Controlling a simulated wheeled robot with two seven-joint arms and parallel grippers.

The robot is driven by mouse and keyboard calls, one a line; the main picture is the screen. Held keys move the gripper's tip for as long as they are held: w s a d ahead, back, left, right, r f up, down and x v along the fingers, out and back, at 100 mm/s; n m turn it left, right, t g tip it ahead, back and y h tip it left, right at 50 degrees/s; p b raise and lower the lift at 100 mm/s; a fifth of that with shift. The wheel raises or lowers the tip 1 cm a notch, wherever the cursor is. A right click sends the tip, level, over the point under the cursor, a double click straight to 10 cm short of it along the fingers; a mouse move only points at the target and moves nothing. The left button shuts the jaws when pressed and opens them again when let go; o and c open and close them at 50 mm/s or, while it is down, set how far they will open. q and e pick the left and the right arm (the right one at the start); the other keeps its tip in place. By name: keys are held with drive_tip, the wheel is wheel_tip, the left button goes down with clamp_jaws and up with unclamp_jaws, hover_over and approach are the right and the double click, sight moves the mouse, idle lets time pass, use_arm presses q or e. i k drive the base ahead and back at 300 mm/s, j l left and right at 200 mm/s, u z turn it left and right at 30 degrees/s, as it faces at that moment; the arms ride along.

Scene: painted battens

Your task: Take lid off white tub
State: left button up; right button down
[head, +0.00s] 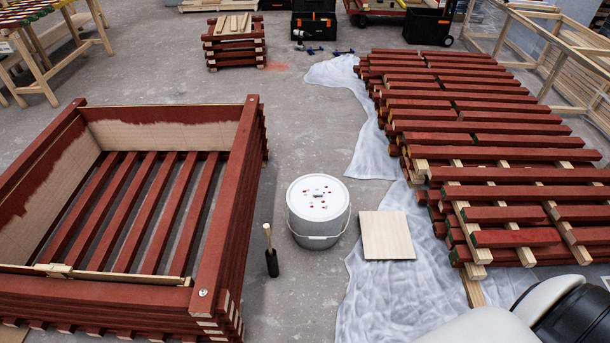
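The white tub (319,228) stands upright on the grey concrete floor near the middle of the head view. Its round white lid (318,190) sits on top, with small red spots and other marks. A thin bail handle hangs across the tub's front. My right arm shows at the bottom right corner as white and black links, well to the right of the tub. Its gripper is out of the frame. My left arm and gripper do not show.
A large box of red-painted battens (227,215) stands left of the tub. A brush-like tool with a wooden handle (271,255) stands between them. Stacked red battens (480,130) fill the right.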

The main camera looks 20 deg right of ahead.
sight(311, 197)
drive_tip(key=z, duration=0.9)
